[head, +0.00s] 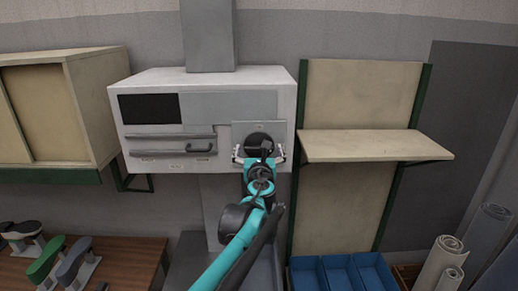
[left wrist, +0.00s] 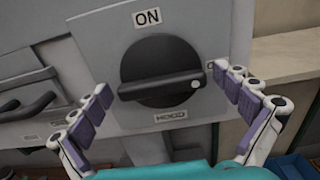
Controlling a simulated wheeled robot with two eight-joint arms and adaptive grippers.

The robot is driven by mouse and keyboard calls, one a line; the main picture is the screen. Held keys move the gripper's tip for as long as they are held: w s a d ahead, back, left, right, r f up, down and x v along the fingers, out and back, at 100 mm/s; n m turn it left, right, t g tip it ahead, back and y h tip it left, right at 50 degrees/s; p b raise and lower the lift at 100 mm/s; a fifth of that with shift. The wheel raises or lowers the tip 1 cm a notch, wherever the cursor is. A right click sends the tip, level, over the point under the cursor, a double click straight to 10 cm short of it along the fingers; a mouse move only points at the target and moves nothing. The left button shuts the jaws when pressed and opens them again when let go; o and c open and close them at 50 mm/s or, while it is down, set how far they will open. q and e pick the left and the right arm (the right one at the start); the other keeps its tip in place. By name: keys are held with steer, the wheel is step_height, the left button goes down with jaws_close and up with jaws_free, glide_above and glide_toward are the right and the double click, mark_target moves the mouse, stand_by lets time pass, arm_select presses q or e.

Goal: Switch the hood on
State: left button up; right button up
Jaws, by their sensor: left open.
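The hood (head: 212,85) is a white box on the wall with a duct above it. On its right front is a grey panel with a black rotary switch (left wrist: 160,72). In the left wrist view, an ON label (left wrist: 148,17) sits above the switch and a HOOD label (left wrist: 171,116) below it. The switch's grip bar lies about level, with a white dot at its right end. My left gripper (left wrist: 160,95) is open, its purple-padded fingers on either side of the switch. Contact cannot be told. In the head view my left gripper (head: 259,155) covers part of the switch. My right gripper is not in view.
A wooden shelf (head: 376,146) on green posts stands to the right. A cream cabinet (head: 40,108) hangs on the left. Below are a bench with shoe lasts (head: 48,262), blue bins (head: 342,273) and paper rolls (head: 440,262). A handle (head: 200,147) is left of the panel.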

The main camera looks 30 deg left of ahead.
arm_select(q)
steer(key=c, duration=1.1)
steer(key=n+b, duration=0.1)
steer(key=n, duration=0.3)
steer(key=shift+f, duration=0.1)
steer(key=n+b, duration=0.1)
steer(key=n, duration=0.3)
steer(key=shift+n, duration=0.3)
steer(key=n+b, duration=0.1)
steer(key=n, duration=0.3)
steer(key=shift+n, duration=0.3)
steer(key=n, duration=0.4)
steer(key=shift+n+b, duration=0.3)
steer(key=shift+b, duration=0.1)
